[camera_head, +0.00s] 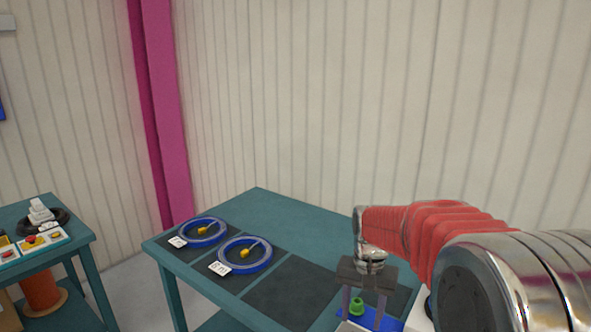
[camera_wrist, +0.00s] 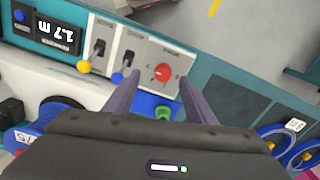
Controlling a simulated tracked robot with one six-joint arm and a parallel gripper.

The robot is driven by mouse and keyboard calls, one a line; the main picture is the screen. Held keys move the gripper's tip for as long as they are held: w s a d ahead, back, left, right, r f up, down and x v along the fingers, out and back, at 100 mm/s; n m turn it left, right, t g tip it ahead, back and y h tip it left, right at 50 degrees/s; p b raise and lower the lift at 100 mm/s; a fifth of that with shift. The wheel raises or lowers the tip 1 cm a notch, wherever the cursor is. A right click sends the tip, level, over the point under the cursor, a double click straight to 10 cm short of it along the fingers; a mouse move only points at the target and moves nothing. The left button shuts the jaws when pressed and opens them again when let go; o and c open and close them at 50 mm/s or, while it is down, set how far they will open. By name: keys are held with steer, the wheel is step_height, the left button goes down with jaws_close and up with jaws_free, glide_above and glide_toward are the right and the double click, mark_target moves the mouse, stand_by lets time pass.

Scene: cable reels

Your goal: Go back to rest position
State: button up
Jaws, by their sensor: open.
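My gripper (camera_head: 362,318) hangs at the lower right of the head view, at the end of my red-sleeved arm, over the teal table (camera_head: 258,198). Its two fingers stand apart. In the wrist view the gripper (camera_wrist: 158,78) is open and empty, with a panel bearing a red rotary knob (camera_wrist: 162,72) beyond its fingertips. A small green part (camera_head: 356,306) on a blue surface shows between the fingers; it also shows in the wrist view (camera_wrist: 163,112). I cannot tell its distance from the fingers.
Two blue reels (camera_head: 203,232) (camera_head: 246,255) with yellow pieces and white labels lie on dark mats. A bare dark mat (camera_head: 290,290) is beside them. A second table (camera_head: 75,240) with controls stands left.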

steer(key=s+r+n+t, duration=0.2)
steer(key=s+r, duration=0.3)
steer(key=s, duration=0.6)
steer(key=s+r+n+t, duration=0.2)
steer(key=s+r, duration=0.3)
steer(key=s, duration=0.7)
steer(key=shift+s+n+t, duration=0.15)
steer(key=shift+n+t, duration=0.15)
steer(key=shift+t, duration=0.5)
